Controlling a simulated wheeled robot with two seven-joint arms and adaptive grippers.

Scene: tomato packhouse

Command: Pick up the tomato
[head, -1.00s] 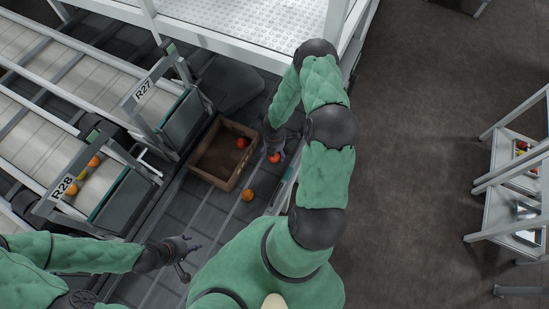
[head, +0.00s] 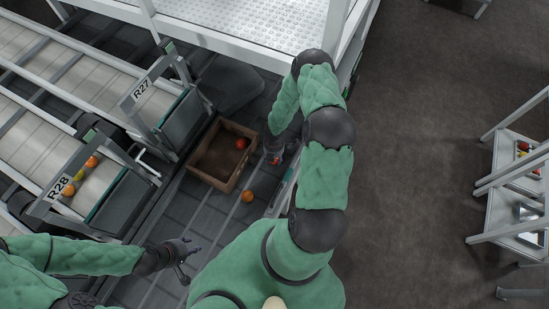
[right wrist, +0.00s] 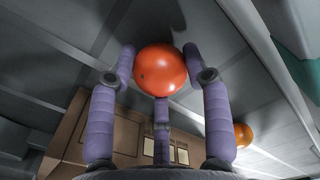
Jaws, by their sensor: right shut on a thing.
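My right gripper (head: 274,159) is just right of the cardboard box, with its fingers closed around a red-orange tomato (right wrist: 160,70). In the right wrist view the fingers touch it on several sides; in the head view the fingers mostly hide it. A second, orange tomato (head: 248,196) lies on the grey surface in front of the box, and it also shows at the right of the right wrist view (right wrist: 242,135). Another red tomato (head: 241,143) is inside the box. My left gripper (head: 190,259) is empty, with fingers spread, at the lower left.
The open cardboard box (head: 219,186) stands left of my right gripper. Conveyor lanes marked R27 (head: 160,103) and R28 (head: 62,188) are on the left, with several tomatoes on R28. A white perforated platform (head: 255,25) is at the back. Dark floor at right is clear up to a rack (head: 487,215).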

